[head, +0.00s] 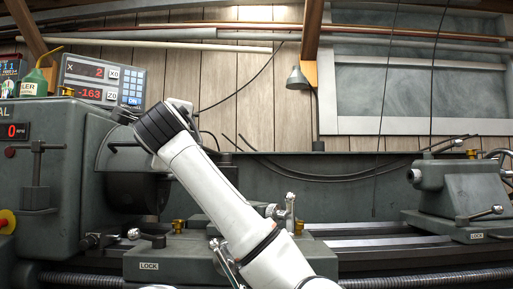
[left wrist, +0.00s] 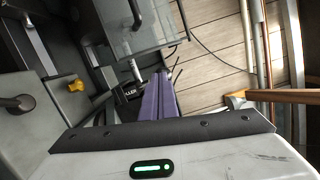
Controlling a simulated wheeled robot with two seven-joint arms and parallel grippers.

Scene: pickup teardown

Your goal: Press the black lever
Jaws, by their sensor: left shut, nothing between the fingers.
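A dark T-shaped lever (head: 38,152) stands on the front of the grey headstock at the far left of the head view. It is the likeliest black lever, but I cannot be sure. My left arm reaches up and left across the lathe. My left gripper (head: 124,114) is in front of the upper headstock, right of and above that lever, apart from it. In the left wrist view the gripper's fingers (left wrist: 163,74) seem to lie together, empty. That view also shows a dark handle (left wrist: 136,14) on a grey housing; I cannot tell if it is the same lever.
A readout box (head: 100,80) and an oil bottle (head: 34,82) stand on the headstock. The tailstock (head: 455,190) is at the right. A carriage with small handles lies below my arm. A lamp (head: 298,78) hangs behind. Room above the bed at right is free.

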